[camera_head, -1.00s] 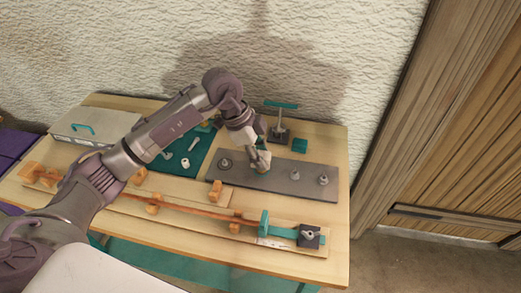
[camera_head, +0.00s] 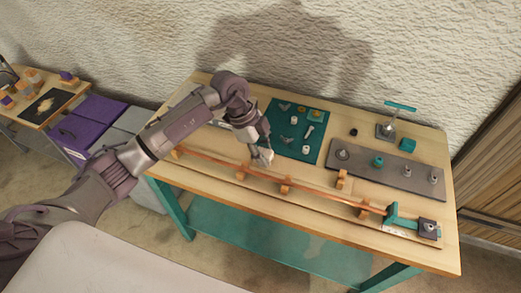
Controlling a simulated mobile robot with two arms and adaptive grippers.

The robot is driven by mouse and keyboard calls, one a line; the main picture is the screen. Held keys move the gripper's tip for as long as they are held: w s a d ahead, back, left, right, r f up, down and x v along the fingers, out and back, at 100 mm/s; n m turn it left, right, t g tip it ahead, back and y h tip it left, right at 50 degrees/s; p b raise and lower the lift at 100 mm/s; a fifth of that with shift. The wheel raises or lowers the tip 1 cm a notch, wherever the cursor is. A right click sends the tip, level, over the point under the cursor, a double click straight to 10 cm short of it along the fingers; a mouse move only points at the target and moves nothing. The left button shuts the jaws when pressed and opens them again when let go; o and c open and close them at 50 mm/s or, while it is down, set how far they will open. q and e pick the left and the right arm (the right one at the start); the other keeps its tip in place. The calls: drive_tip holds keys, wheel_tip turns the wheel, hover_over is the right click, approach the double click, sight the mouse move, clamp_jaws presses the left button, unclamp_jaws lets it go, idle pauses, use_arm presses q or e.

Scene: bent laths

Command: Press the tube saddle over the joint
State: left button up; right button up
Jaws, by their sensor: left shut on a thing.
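My left gripper (camera_head: 263,158) is low over the worktable, near the front edge of the teal mat and just behind the long orange-brown lath (camera_head: 325,193). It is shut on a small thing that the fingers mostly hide. I cannot make out whether this is the tube saddle, or whether it touches the lath. The lath runs along a wooden board through several wooden blocks (camera_head: 285,185) to a teal end stop (camera_head: 392,214) at the right. I cannot pick out the joint. My right gripper is out of view.
A grey plate (camera_head: 395,182) with several fittings, one a teal piece (camera_head: 378,160), lies at the right. Behind it are a stand with a teal T-handle (camera_head: 400,107) and a teal block (camera_head: 408,144). Small parts lie on the teal mat (camera_head: 283,118). Purple boxes (camera_head: 88,122) stand left.

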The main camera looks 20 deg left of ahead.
use_arm(q)
drive_tip(key=shift+d+f, duration=0.15)
drive_tip(key=shift+f, duration=0.15)
drive_tip(key=b, duration=0.4)
hover_over(266, 176)
drive_tip(key=f, duration=0.4)
drive_tip(key=shift+w+a+f, duration=0.1)
drive_tip(key=shift+a, duration=0.25)
drive_tip(key=shift+f+b, duration=0.45)
drive_tip(key=shift+f, duration=0.35)
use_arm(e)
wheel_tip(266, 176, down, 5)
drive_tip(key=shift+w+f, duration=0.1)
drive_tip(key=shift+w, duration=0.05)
use_arm(q)
drive_tip(key=shift+f, duration=0.1)
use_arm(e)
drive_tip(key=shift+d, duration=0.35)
use_arm(q)
drive_tip(key=shift+f, duration=0.2)
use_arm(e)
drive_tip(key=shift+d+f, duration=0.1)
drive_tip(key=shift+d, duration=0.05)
use_arm(q)
drive_tip(key=shift+f+b, duration=0.5)
drive_tip(key=shift+f, duration=0.55)
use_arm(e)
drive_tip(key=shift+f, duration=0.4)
